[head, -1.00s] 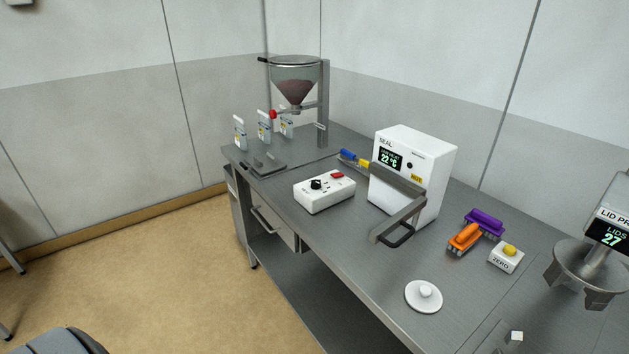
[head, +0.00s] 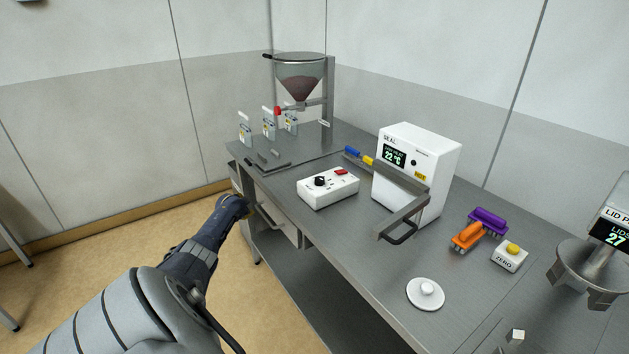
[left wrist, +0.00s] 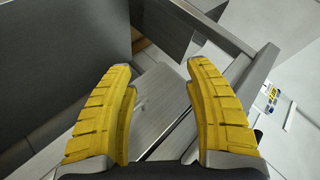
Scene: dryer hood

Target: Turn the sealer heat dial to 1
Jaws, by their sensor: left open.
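The sealer (head: 415,170) is a white box marked SEAL on the bench, its display reading 22 °C. In front of it and to its left lies a white control box (head: 328,188) with a black dial (head: 320,182) and a red switch (head: 341,171). The dial's markings are too small to read. My left gripper (head: 243,207) is beside the bench's left front edge, short of the control box and lower than it. In the left wrist view its yellow fingers (left wrist: 161,100) are apart with nothing between them. My right gripper is not seen.
A hopper (head: 300,75) and several small pouches (head: 270,122) stand at the back left. A sealer handle (head: 402,218) juts forward. Orange (head: 467,236) and purple (head: 488,220) brushes, a ZERO button box (head: 509,256) and a white lid (head: 425,293) lie to the right.

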